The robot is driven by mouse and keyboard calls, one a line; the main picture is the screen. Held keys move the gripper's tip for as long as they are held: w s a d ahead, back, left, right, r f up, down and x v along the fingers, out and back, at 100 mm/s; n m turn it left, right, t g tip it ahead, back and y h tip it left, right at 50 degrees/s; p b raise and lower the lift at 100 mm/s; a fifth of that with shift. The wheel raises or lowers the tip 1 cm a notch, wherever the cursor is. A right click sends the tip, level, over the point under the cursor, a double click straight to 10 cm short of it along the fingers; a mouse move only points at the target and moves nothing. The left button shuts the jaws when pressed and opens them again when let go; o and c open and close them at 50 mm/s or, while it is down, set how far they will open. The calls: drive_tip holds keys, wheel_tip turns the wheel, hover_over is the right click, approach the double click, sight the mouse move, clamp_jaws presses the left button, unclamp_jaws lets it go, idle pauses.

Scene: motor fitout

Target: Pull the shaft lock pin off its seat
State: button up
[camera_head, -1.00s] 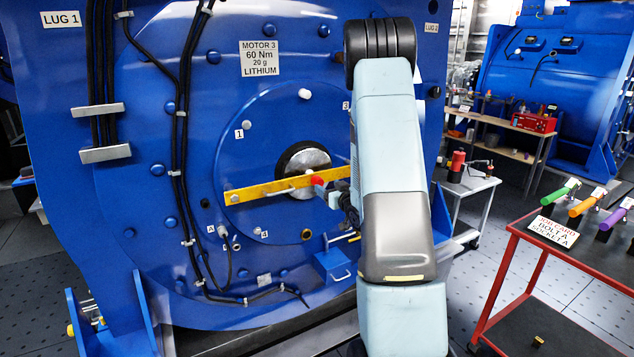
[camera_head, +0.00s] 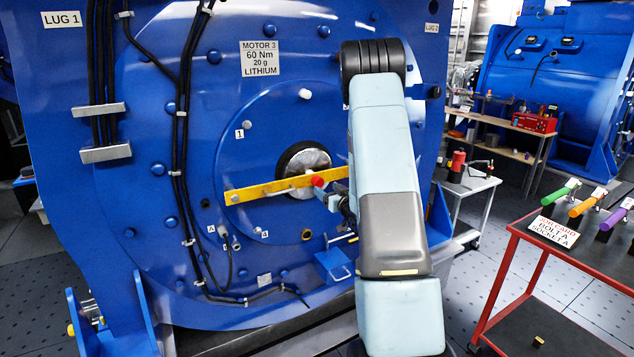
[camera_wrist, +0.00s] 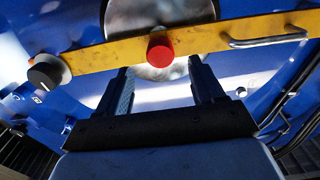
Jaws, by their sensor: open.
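The shaft lock pin shows as a red knob (camera_head: 317,181) on the yellow bar (camera_head: 256,191), which crosses in front of the round shaft end (camera_head: 309,160). In the wrist view the red knob (camera_wrist: 160,50) stands just beyond my fingertips, roughly midway between them. My gripper (camera_wrist: 160,76) is open and empty, its two dark fingers apart below the yellow bar (camera_wrist: 105,55). In the head view my gripper (camera_head: 332,198) is close to the knob, at its lower right. The pin's seat behind the knob is hidden.
A silver handle (camera_wrist: 267,40) is fixed on the bar, and a black knob (camera_wrist: 45,72) sits at its left in the wrist view. Black cables (camera_head: 181,150) run down the blue motor face. A red cart (camera_head: 560,265) with coloured-handled tools stands at the right.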

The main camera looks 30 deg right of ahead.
sight(320, 184)
drive_tip(key=shift+w+a, duration=0.15)
drive_tip(key=shift+w, duration=3)
drive_tip(key=shift+c, duration=0.3)
clamp_jaws()
drive_tip(key=shift+s, duration=0.2)
drive_tip(key=shift+s, duration=2.75)
drive_tip(key=shift+s, duration=0.25)
drive_tip(key=shift+s, duration=0.55)
